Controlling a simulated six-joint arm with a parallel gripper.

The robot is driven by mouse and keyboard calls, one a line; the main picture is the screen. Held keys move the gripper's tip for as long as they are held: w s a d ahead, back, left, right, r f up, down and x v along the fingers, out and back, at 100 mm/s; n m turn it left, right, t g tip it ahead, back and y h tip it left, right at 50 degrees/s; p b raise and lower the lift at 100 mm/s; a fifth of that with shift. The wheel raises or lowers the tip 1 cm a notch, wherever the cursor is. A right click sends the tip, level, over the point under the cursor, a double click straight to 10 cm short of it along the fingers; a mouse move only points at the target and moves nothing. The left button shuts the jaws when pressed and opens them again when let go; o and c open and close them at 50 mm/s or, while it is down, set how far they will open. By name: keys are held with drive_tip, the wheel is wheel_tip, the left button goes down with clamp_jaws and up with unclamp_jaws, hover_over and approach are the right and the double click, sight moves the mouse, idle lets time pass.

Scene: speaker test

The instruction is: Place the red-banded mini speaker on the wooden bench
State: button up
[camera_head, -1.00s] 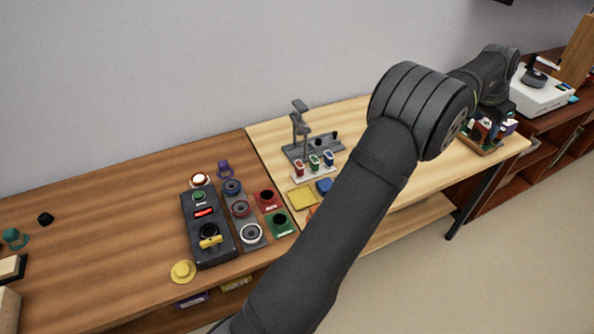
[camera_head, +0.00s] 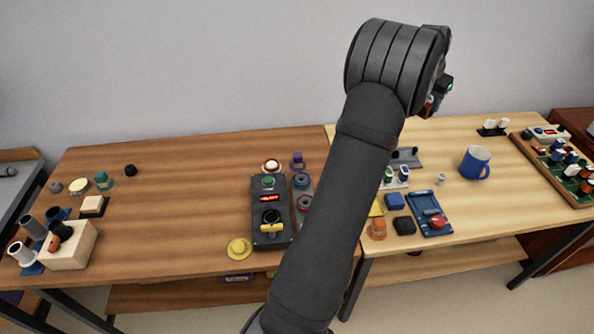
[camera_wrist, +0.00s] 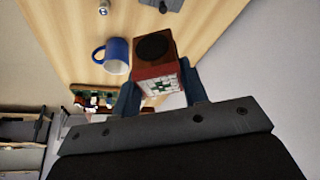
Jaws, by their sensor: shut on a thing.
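In the wrist view my gripper (camera_wrist: 160,97) is shut on the red-banded mini speaker (camera_wrist: 155,72), a small reddish-brown box with a dark round cone and a patterned pale face. It is held up, clear of the surface below. In the head view my arm hides most of the gripper (camera_head: 437,95); only a small reddish part of the speaker (camera_head: 428,104) shows, above the back of the light wood table (camera_head: 470,215). A darker wooden bench (camera_head: 190,215) stands at the left. I cannot tell which of the two the task means.
The light table holds a blue mug (camera_head: 475,162), a blue tray (camera_head: 430,213) and a crowded rack (camera_head: 530,150).

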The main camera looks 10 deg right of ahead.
drive_tip(key=w+a+n+t+y, duration=0.15)
drive_tip(key=w+a, duration=0.35)
drive_tip(key=a, duration=0.8)
drive_tip(key=w+a+n, duration=0.3)
drive_tip(key=w+a, duration=0.2)
drive_tip(key=a, duration=0.9)
drive_tip(key=s+a+n+y, duration=0.15)
drive_tip(key=a+n, duration=0.35)
drive_tip(key=a, duration=2.2)
drive_tip(key=n+y, duration=0.3)
drive_tip(key=n, duration=0.4)
hover_over(118, 221)
drive_tip(key=s+d, duration=0.1)
drive_tip(key=s, duration=0.1)
wheel_tip(118, 221, down, 18)
drive_tip(key=shift+d+f, duration=0.15)
drive_tip(key=shift+f, duration=0.05)
drive_tip(key=shift+a+f, duration=0.25)
drive_tip(key=shift+f, duration=1.95)
